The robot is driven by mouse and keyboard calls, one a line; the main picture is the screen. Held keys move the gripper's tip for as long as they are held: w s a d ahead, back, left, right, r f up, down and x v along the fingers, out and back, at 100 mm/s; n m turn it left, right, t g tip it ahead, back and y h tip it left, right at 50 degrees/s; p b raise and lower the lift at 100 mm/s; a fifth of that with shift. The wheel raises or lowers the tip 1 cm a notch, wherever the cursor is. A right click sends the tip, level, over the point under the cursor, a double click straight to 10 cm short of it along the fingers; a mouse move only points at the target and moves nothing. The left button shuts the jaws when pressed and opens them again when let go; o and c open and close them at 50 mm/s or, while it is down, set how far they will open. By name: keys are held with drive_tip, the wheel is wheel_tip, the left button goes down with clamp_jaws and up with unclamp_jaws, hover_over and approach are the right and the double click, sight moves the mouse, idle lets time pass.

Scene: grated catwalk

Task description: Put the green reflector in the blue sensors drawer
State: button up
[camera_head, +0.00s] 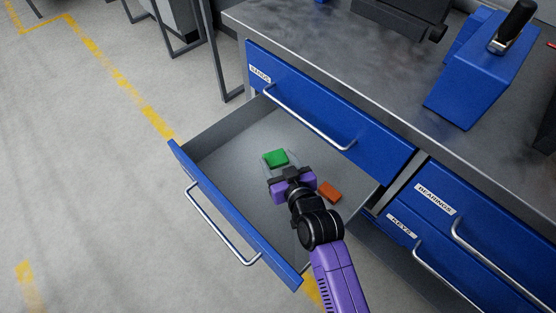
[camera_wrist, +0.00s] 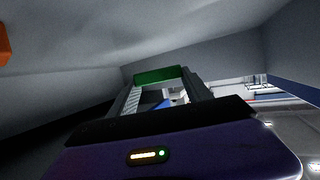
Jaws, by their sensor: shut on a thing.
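The green reflector (camera_head: 275,157) is a small flat green block. My gripper (camera_head: 279,168) is shut on it and holds it over the inside of an open blue-fronted drawer (camera_head: 228,215). In the wrist view the green reflector (camera_wrist: 160,75) spans the tips of my gripper's two fingers (camera_wrist: 163,85). The open drawer's front label is out of sight, so I cannot read its name. I cannot tell whether the reflector touches the drawer floor.
An orange-brown block (camera_head: 330,191) lies in the open drawer, right of my gripper. A shut drawer (camera_head: 340,115) is above; drawers labelled BEARINGS (camera_head: 470,225) and KEYS (camera_head: 440,268) are at right. The drawer's left floor area is clear. A blue device (camera_head: 480,80) stands on the worktop.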

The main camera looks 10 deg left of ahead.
drive_tip(key=shift+f, duration=0.1)
drive_tip(key=o, duration=1.3)
drive_tip(key=shift+r, duration=0.3)
drive_tip(key=p+v, duration=0.1)
drive_tip(key=v, duration=0.4)
drive_tip(key=p+v, duration=0.1)
drive_tip(key=v, duration=0.1)
drive_tip(key=shift+s+d+r+p, duration=0.1)
drive_tip(key=shift+s+r+p, duration=0.1)
drive_tip(key=shift+r+p, duration=0.15)
drive_tip(key=shift+r, duration=0.1)
